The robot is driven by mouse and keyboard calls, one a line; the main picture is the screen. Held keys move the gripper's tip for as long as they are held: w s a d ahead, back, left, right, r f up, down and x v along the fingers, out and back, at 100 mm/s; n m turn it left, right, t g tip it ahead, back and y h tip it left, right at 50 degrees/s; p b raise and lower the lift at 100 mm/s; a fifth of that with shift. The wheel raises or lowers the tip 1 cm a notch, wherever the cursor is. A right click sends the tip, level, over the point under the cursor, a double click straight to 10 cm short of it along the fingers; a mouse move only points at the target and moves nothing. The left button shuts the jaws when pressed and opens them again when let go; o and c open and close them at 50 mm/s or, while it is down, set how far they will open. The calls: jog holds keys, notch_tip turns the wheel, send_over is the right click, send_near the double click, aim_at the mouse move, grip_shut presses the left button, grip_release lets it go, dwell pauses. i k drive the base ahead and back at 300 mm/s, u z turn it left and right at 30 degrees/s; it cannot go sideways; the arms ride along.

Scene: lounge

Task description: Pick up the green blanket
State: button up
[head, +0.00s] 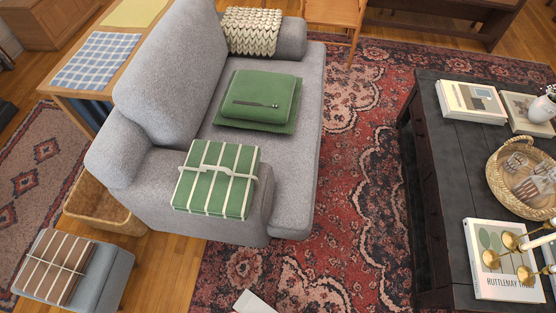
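Two green folded cloth things are on the grey sofa (295,190). A plain dark green folded one (258,97) lies on the seat, with a wider green layer under it and a small dark mark on its front. A green one with cream stripes (213,190) lies on the sofa's near armrest, with a pale band around it. The two are apart, and I cannot tell for sure which is the blanket. My gripper is not in view.
A dark coffee table (427,130) with books, a basket and a gold candle holder stands right. A grey stool (112,278) bearing a brown striped bundle (55,270) is lower left. A cream knit throw (250,30) covers the far armrest. Patterned rug (360,200) lies clear between sofa and table.

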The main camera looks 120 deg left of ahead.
aim_at(217, 179)
jog(key=k, duration=0.45)
jog(key=u, duration=3.8)
